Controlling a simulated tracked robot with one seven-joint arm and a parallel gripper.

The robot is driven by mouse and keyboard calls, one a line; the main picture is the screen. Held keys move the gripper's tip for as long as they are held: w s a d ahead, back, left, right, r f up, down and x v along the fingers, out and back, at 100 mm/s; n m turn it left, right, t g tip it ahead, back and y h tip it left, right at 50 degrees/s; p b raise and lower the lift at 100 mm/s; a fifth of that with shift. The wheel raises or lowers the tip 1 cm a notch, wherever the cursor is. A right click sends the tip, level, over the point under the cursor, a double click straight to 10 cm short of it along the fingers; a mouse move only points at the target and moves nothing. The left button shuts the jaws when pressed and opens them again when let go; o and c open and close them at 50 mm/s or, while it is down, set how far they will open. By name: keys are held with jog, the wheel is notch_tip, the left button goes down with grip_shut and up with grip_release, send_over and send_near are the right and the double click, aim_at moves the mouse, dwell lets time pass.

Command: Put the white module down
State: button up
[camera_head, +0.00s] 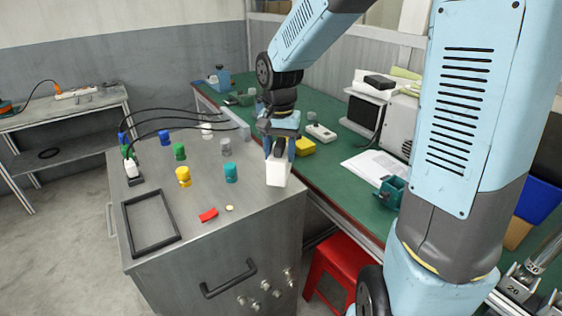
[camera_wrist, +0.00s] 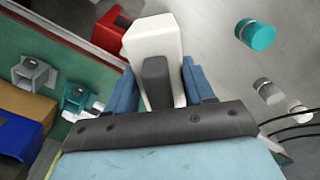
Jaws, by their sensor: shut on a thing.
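The white module (camera_head: 277,173) is a pale block held upright between the fingers of my gripper (camera_head: 279,149), over the right edge area of the grey metal cabinet top (camera_head: 212,188). In the wrist view the white module (camera_wrist: 152,40) stands between the two blue fingers of my gripper (camera_wrist: 166,92), with a dark grey part on its near face. My gripper is shut on it. I cannot tell whether its lower end touches the cabinet top.
A teal cylinder (camera_head: 231,173), a yellow one (camera_head: 183,177) and several others stand left of the module. A black frame (camera_head: 151,223) and a red piece (camera_head: 208,215) lie nearer. A green bench (camera_head: 335,164) and a red stool (camera_head: 335,268) are to the right.

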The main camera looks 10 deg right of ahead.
jog(key=shift+w+f, duration=0.2)
jog(key=shift+f, duration=0.1)
jog(key=shift+w+f, duration=0.1)
jog(key=shift+f, duration=1.5)
jog(key=o, duration=1.2)
